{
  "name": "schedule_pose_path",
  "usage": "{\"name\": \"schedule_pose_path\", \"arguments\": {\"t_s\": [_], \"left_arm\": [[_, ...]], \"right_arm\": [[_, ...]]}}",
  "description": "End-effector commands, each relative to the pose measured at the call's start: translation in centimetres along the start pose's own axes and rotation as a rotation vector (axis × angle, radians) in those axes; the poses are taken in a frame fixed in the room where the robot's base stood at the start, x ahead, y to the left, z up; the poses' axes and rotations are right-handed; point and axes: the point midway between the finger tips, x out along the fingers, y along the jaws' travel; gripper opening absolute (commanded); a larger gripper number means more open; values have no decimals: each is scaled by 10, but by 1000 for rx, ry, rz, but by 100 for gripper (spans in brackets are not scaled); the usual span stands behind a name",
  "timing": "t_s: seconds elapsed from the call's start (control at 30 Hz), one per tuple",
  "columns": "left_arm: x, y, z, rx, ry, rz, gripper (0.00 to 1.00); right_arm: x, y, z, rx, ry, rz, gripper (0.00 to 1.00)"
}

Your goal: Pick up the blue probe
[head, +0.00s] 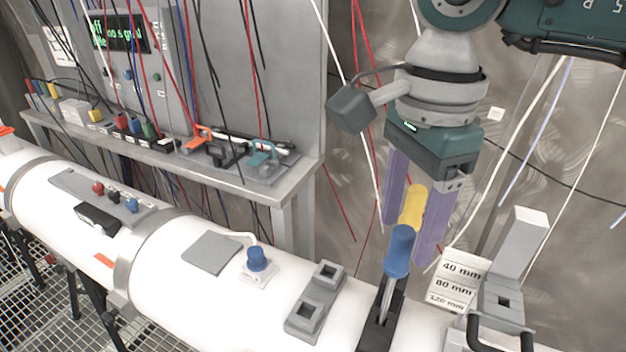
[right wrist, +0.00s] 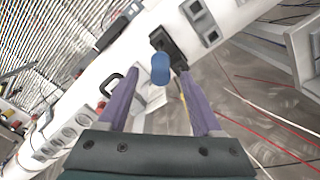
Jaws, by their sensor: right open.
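The blue probe (head: 399,250) stands nearly upright, its blue handle on top and its metal shaft in a black holder (head: 376,335) on the white pipe. In the right wrist view, the blue handle (right wrist: 160,68) appears between and just past the fingertips (right wrist: 160,84). I cannot tell whether a finger touches it. My left gripper is not in view.
A grey two-socket block (head: 316,301) sits left of the holder, and a blue knob (head: 257,259) farther left. A white block marked 40, 80 and 120 mm (head: 458,278) stands at right. A shelf (head: 255,185) with cables is behind the pipe. Loose wires hang near my right arm.

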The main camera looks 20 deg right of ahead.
Motion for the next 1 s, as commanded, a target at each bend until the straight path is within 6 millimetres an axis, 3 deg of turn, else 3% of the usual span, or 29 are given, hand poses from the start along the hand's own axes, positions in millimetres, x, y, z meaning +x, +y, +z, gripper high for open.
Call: {"name": "schedule_pose_path", "arguments": {"t_s": [0.1,0.4,1.0], "left_arm": [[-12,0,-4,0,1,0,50],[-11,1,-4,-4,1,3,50],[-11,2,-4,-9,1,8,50]], "right_arm": [[13,0,1,2,-2,4,66],[21,0,1,0,-2,-1,65],[20,-1,1,1,-2,-1,0]]}}
